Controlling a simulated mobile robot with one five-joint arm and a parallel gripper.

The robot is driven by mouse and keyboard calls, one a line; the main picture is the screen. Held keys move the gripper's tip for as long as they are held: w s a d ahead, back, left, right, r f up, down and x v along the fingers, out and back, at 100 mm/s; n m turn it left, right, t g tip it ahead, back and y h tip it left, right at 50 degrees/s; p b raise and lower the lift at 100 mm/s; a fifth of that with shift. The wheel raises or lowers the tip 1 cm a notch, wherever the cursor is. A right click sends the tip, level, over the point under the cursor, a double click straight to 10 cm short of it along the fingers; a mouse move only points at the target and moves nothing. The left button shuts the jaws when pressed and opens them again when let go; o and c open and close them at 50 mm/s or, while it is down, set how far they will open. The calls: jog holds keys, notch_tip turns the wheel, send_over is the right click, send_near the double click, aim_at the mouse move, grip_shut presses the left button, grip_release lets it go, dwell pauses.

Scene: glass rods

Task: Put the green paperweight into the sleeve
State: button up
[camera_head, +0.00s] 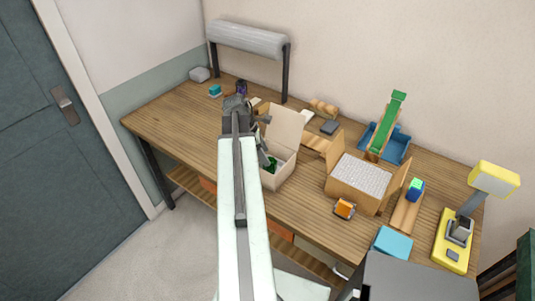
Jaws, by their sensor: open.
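A small green object (271,163), which looks like the green paperweight, shows at the open white box (279,178) in the middle of the table; I cannot tell whether it rests on the bottom. My gripper (266,157) points down at this box, its jaws open, right by the green object. Contact between them is too small to tell. My arm hides part of the table and the left side of the box. I cannot pick out the sleeve for certain.
A brown carton (335,185) with open flaps and white padding stands right of the white box. A wrap roll (247,40) stands behind. The table's left part is mostly clear.

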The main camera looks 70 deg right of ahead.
jog(key=p+v, duration=0.5)
jog(key=v, duration=0.2)
jog(key=shift+r, duration=0.2)
jog(key=shift+w, duration=0.1)
jog(key=w+a+f+m+t, duration=0.1)
jog(key=w+a+m+t, duration=0.15)
jog(key=w+a, duration=2.15)
jog(key=w+a+m+y, duration=0.1)
jog(key=w+a, duration=0.2)
jog(key=a, duration=1.2)
jog(key=w+a+m+t+y, duration=0.1)
jog(key=w+a, duration=0.2)
jog(key=a, duration=1.3)
jog(key=shift+w+a+f+m, duration=0.2)
jog(key=shift+w+f+m, duration=0.15)
jog(key=shift+w+f, duration=0.1)
jog(key=shift+f+t, duration=0.1)
jog(key=shift+t, duration=0.15)
